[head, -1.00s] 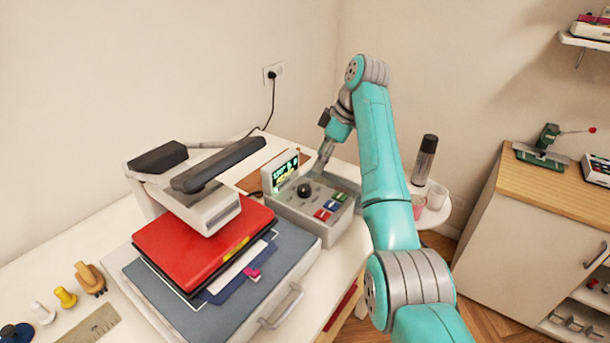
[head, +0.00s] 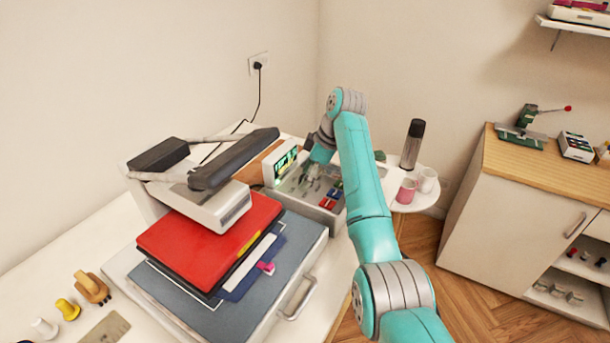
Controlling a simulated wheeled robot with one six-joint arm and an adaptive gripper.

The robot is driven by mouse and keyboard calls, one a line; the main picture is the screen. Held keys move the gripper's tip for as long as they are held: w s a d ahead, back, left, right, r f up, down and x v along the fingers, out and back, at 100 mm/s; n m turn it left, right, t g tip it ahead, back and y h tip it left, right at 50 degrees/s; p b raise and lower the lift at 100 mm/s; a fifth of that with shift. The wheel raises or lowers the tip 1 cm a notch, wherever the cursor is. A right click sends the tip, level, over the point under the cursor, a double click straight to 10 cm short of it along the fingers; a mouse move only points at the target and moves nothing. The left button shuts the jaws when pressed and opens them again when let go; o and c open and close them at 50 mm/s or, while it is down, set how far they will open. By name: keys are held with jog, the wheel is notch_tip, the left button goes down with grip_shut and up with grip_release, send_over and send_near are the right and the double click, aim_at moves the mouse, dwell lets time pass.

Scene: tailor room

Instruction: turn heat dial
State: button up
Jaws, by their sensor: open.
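The control box (head: 297,207) is a grey unit on the white table, with small red, blue and green buttons on its top. Its lit display (head: 285,163) stands at the back left of the panel. My gripper (head: 312,177) is over the panel, pointing down, at about the spot of the black dial knob. The knob is hidden or blurred behind the gripper, so I cannot tell whether the fingers touch it. The gripper is open and small in view.
A heat press (head: 205,195) with dark handles stands left of the control box, with a red folder (head: 185,250) on its grey drawer unit. A round side table (head: 418,203) holds a dark bottle (head: 412,145) and two cups. A wooden-topped cabinet (head: 540,172) stands at right.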

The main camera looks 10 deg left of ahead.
jog(key=c, duration=1.2)
jog(key=shift+o, duration=0.2)
jog(key=m+t, duration=0.1)
jog(key=m, duration=0.2)
jog(key=m+t, duration=0.1)
jog(key=m, duration=0.2)
jog(key=shift+s+h, duration=0.15)
jog(key=shift+h, duration=0.25)
jog(key=m+t, duration=0.1)
jog(key=m, duration=0.2)
jog(key=m+h, duration=0.1)
jog(key=m, duration=0.1)
jog(key=shift+s+a+m+t, duration=0.1)
jog(key=shift+a+m+t, duration=0.05)
jog(key=shift+m+t, duration=0.25)
jog(key=m+h, duration=0.1)
jog(key=m, duration=0.2)
jog(key=m+h, duration=0.1)
jog(key=m, duration=0.2)
jog(key=shift+a+t+h, duration=0.15)
jog(key=shift+t+h, duration=0.15)
jog(key=shift+t, duration=0.1)
jog(key=m+h, duration=0.2)
jog(key=m, duration=0.4)
jog(key=shift+a+g, duration=0.1)
jog(key=shift+g, duration=0.2)
